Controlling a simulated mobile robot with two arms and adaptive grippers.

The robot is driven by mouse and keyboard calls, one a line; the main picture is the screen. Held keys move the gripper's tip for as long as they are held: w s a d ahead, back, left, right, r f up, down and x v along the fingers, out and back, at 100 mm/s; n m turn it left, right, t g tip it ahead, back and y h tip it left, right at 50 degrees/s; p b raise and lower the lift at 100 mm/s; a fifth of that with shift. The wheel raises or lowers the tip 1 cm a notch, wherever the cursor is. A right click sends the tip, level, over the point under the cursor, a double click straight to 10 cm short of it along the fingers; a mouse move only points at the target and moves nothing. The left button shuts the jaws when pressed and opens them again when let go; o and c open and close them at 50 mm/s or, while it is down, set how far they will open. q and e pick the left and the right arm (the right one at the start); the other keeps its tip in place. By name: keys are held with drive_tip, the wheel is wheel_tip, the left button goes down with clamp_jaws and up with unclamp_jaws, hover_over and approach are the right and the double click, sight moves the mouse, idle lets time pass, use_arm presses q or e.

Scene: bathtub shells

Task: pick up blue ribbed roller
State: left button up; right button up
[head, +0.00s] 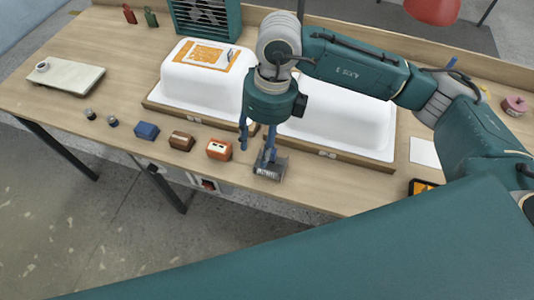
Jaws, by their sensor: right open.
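A roller (270,170) with a grey ribbed head lies near the front edge of the wooden table, in front of the gap between two white tub shells. A blue part shows just above its head, but I cannot tell it apart from the gripper finger there. My right gripper (257,148) points down over the table. Its two blue fingers are spread apart, the right one right above or beside the roller. I cannot tell whether it touches. My left gripper is out of view.
White tub shells (203,85) and (345,120) stand behind on wooden bases. An orange block (219,149), a brown block (181,141) and a blue block (146,131) sit left of the roller. A teal crate (205,18) stands at the back.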

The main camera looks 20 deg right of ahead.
sight(272, 156)
drive_tip(key=shift+t+h, duration=0.3)
drive_tip(key=shift+h, duration=0.6)
drive_tip(key=d, duration=0.1)
drive_tip(key=w+d, duration=0.1)
drive_tip(key=d, duration=0.2)
drive_tip(key=shift+w+d+r, duration=0.15)
drive_tip(key=shift+w, duration=0.2)
wheel_tip(272, 156, down, 4)
drive_tip(key=shift+s+f+p, duration=0.1)
drive_tip(key=shift+f+p, duration=0.15)
drive_tip(key=shift+p, duration=0.45)
drive_tip(key=f+p, duration=0.1)
drive_tip(key=f, duration=0.2)
drive_tip(key=f+p, duration=0.1)
drive_tip(key=f, duration=0.1)
drive_tip(key=shift+w+a+f+p, duration=0.25)
drive_tip(key=shift+a+p, duration=0.1)
drive_tip(key=shift+f, duration=0.2)
clamp_jaws()
